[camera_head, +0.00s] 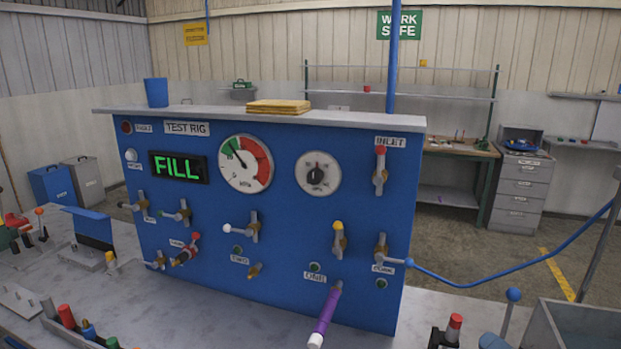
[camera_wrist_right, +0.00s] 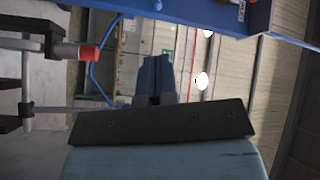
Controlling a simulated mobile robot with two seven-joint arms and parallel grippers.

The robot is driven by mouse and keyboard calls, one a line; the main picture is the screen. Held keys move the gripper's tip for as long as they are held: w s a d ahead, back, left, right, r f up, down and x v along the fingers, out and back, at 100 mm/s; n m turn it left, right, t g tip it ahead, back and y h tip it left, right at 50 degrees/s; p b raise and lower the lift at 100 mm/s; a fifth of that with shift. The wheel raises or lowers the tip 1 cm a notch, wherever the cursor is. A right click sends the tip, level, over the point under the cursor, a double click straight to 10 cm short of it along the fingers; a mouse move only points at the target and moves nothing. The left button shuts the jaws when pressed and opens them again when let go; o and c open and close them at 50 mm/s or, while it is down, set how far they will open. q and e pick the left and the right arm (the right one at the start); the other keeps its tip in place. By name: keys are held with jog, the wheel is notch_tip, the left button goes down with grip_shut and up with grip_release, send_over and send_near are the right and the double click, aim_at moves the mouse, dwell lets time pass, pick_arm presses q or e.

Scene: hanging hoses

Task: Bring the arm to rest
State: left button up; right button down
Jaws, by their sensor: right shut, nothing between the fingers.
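My right gripper (camera_wrist_right: 155,62) shows in the right wrist view, with its dark blue fingers together and nothing between them. Behind the fingers are a black plate and a blue-grey housing. The fingers touch nothing that I can see. The blue test rig (camera_head: 290,215) stands on the bench in the head view, and part of its blue face (camera_wrist_right: 178,10) shows at the top of the wrist view. I cannot make out either gripper clearly in the head view.
A purple hose (camera_head: 327,312) with a white end sticks out from the rig's lower front. A blue hose (camera_head: 480,280) runs right from the panel and shows in the wrist view (camera_wrist_right: 94,75). A red-tipped fitting (camera_head: 455,322) stands at lower right; a grey bin (camera_head: 575,325) is beyond.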

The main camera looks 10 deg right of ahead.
jog(key=s+a+f+n+g+h+p, duration=0.1)
jog(key=s+a+f+n+g, duration=0.2)
jog(key=s+a+f+n, duration=0.3)
jog(key=s+a+f+n+g+h+p, duration=0.1)
jog(key=s+a+f+n+g, duration=0.2)
jog(key=a+f, duration=1.1)
jog(key=s+f+n, duration=0.3)
jog(key=s, duration=0.3)
jog(key=shift+a+f+g+h+p, duration=0.25)
jog(key=shift+a+g+h+p, duration=0.05)
jog(key=shift+a+g, duration=0.1)
